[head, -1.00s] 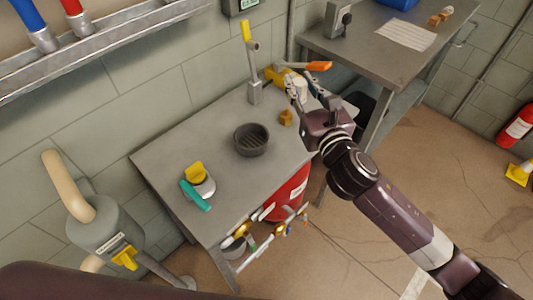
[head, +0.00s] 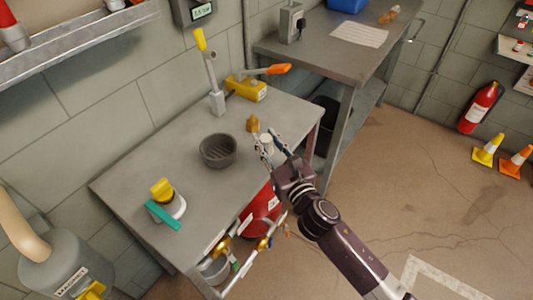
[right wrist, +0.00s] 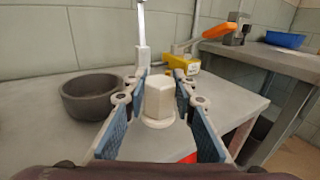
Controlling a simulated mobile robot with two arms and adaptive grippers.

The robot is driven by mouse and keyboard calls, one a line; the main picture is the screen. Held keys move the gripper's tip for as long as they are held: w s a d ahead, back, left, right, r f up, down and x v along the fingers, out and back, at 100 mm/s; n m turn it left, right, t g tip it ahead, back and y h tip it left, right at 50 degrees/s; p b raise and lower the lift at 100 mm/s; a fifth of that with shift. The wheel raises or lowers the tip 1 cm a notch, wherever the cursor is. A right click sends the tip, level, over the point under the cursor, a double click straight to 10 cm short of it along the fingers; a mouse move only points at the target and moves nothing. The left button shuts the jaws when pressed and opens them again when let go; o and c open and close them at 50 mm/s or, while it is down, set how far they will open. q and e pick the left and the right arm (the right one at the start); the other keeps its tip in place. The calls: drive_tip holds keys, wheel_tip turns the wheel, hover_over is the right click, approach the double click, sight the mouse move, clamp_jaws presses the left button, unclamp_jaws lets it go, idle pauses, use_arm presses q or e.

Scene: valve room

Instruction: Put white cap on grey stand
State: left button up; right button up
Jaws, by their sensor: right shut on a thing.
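The white cap (right wrist: 159,98) is a pale, faceted piece with a wider round base. It stands upright between the fingers of my right gripper (right wrist: 160,105), which is shut on it. In the head view the cap (head: 266,144) and my right gripper (head: 270,148) are over the front right part of the grey table. A grey upright block (head: 217,102) with a rod and yellow tip stands farther back on the table and may be the grey stand; I cannot be sure. My left gripper is not in view.
A dark grey bowl (head: 218,151) and a small brass-coloured piece (head: 252,123) are near my right gripper. A yellow valve body with orange handle (head: 248,88) sits behind. A yellow and teal item (head: 165,203) is at the left. The table's front middle is clear.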

sight(269, 154)
drive_tip(key=shift+f+b, duration=0.65)
drive_tip(key=shift+f, duration=1.4)
drive_tip(key=shift+f, duration=0.2)
drive_tip(key=o, duration=0.9)
drive_tip(key=shift+r, duration=0.25)
drive_tip(key=shift+s+d+f, duration=0.1)
drive_tip(key=shift+s+d, duration=0.1)
drive_tip(key=shift+s, duration=0.15)
drive_tip(key=v, duration=1.1)
drive_tip(key=shift+s, duration=0.15)
